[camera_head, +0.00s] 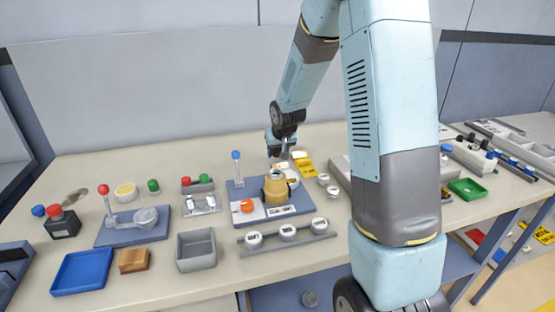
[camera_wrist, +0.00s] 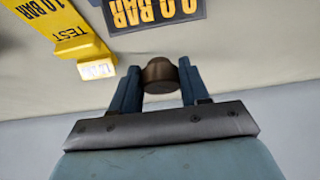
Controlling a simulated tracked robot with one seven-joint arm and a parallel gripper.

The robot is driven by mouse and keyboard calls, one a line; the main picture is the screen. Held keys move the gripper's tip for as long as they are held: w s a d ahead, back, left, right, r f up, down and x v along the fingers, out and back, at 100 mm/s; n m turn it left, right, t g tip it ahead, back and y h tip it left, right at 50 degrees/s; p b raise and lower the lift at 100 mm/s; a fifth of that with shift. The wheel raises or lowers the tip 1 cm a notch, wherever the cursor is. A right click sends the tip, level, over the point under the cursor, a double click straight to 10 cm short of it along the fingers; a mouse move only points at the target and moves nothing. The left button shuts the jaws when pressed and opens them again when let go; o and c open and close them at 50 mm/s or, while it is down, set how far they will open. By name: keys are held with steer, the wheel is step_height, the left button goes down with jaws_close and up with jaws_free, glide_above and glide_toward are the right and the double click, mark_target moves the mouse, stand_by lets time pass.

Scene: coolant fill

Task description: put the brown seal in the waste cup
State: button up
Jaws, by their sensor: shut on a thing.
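In the wrist view the brown seal (camera_wrist: 160,75), a small dark brown round piece, sits between the two blue fingers of my gripper (camera_wrist: 160,82). The fingers are shut on it from both sides, and it appears held clear of the bench. In the head view my gripper (camera_head: 282,158) is above the back middle of the bench, behind the tan pot on the blue-grey plate; the seal is too small to make out there. No cup is clearly marked as waste. An open grey square container (camera_head: 196,250) stands at the front, left of centre.
A blue-grey plate (camera_head: 238,190) carries a tan pot (camera_head: 275,186) and a blue-knobbed lever (camera_head: 236,165). Yellow signs (camera_head: 303,166) are close to my gripper. A rack of white-topped pieces (camera_head: 288,238), a blue tray (camera_head: 82,272) and a brown block (camera_head: 133,261) are along the front.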

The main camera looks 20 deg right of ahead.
mark_target(278, 156)
steer(key=shift+w+f, duration=0.25)
steer(key=shift+f, duration=0.1)
step_height(278, 156, down, 3)
steer(key=shift+f, duration=0.25)
